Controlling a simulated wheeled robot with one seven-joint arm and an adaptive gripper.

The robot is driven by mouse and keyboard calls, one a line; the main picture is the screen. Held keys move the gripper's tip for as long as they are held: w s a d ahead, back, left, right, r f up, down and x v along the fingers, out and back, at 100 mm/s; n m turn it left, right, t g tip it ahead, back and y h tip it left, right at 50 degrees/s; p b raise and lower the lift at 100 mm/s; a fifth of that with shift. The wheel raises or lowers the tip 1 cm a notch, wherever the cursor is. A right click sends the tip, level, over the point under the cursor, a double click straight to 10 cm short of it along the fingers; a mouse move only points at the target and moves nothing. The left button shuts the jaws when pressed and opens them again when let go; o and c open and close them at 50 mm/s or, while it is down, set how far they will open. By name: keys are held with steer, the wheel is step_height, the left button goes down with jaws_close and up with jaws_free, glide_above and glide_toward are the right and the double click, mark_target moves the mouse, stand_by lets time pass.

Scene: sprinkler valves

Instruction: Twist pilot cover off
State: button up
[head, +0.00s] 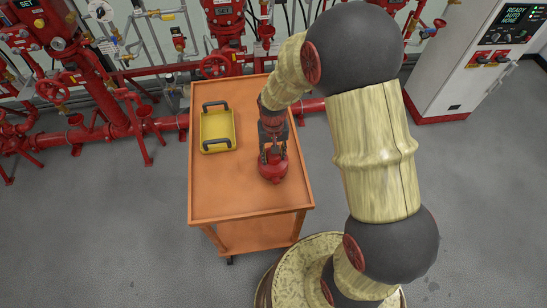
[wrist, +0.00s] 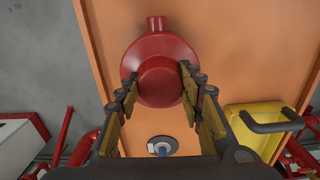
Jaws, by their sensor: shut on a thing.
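A red valve body (head: 274,170) stands on the orange cart near its front right part. In the wrist view it is a round red body with a short pipe stub at the top, and its round red cover (wrist: 160,82) faces the camera. My gripper (head: 272,152) comes down on it from above. In the wrist view my gripper (wrist: 158,92) has one finger on each side of the cover, shut on it. The cover appears to sit on the valve body; the seam between them cannot be made out.
The orange cart top (head: 225,185) carries a yellow tray (head: 217,130) with dark handles at the back left. Red pipes (head: 100,125) run behind the cart. A white control cabinet (head: 465,60) stands at the right.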

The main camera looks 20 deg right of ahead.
steer(key=shift+n+p, duration=0.3)
steer(key=shift+n, duration=1.3)
steer(key=shift+n, duration=0.4)
steer(key=shift+n+p, duration=0.3)
steer(key=shift+n, duration=0.9)
steer(key=shift+n, duration=1)
steer(key=shift+r+p, duration=1.95)
steer(key=shift+r, duration=0.55)
